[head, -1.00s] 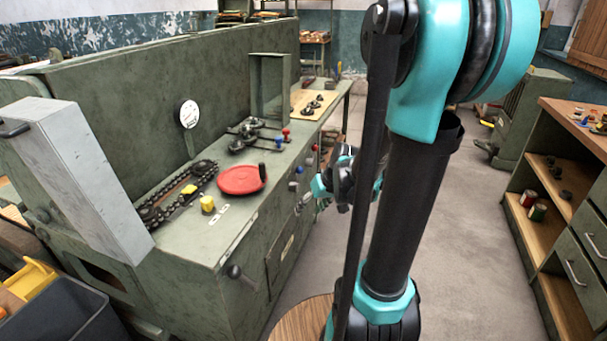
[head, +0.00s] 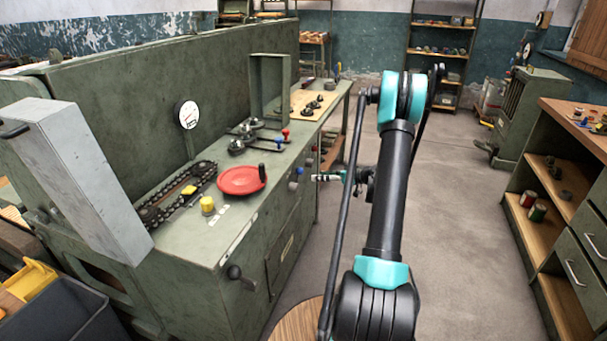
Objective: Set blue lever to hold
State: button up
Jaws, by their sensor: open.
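A lever with a blue knob (head: 279,141) lies across the top of the green machine, beside a lever with a red knob (head: 285,132). A small blue knob (head: 299,171) also shows on the machine's front face, above a grey knob (head: 293,186). I cannot tell which of these blue-ended parts is the blue lever, and no hold mark is readable. My gripper (head: 316,178) is small in the head view, just right of the front-face knobs. It is open and points left towards the machine, apparently apart from the knobs.
A red handwheel (head: 241,180) with a dark handle and a yellow knob (head: 207,204) sit on the machine top (head: 190,245). A dark lever (head: 240,275) sticks out of the front face. A wooden shelf unit (head: 562,205) stands at right. The floor between is clear.

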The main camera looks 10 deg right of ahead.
jog(key=w+d+f+n+t+y, duration=0.2)
jog(key=d+f+t, duration=0.1)
jog(key=d+f, duration=0.4)
jog(key=r+x, duration=0.1)
jog(key=x, duration=1.5)
jog(key=shift+w, duration=0.3)
jog(key=shift+a, duration=0.1)
grip_shut()
